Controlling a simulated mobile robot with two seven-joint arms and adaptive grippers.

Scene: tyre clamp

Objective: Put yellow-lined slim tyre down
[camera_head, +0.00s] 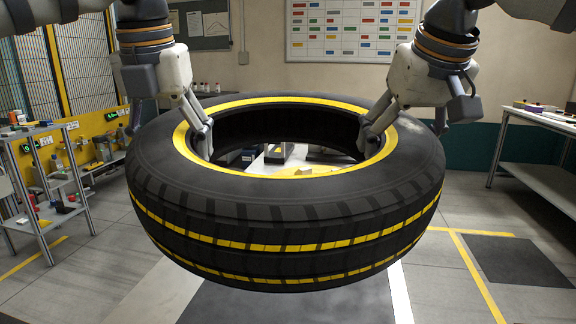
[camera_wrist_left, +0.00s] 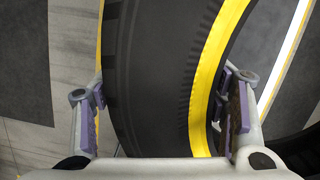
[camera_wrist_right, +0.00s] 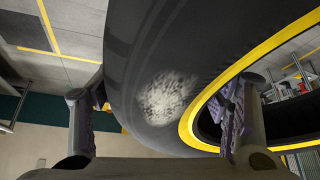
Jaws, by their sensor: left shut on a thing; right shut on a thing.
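The yellow-lined slim tyre (camera_head: 290,215) is held flat in the air in front of me, with yellow lines around its tread and a yellow ring at its inner rim. My left gripper (camera_head: 170,135) is shut on the left side of its wall. My right gripper (camera_head: 405,130) is shut on the right side. In the left wrist view the tyre wall (camera_wrist_left: 150,80) lies between the fingers (camera_wrist_left: 160,110). In the right wrist view the wall (camera_wrist_right: 140,50) with a pale scuffed patch passes between the fingers (camera_wrist_right: 160,120). Part of the outer fingers is hidden in the head view.
A shelf rack with small items (camera_head: 60,190) stands at left. A grey table (camera_head: 545,180) stands at right. A bench with small objects shows through the tyre's hole. Below are a dark mat (camera_head: 250,305) and grey floor with yellow lines; a dark floor square (camera_head: 515,260) lies at right.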

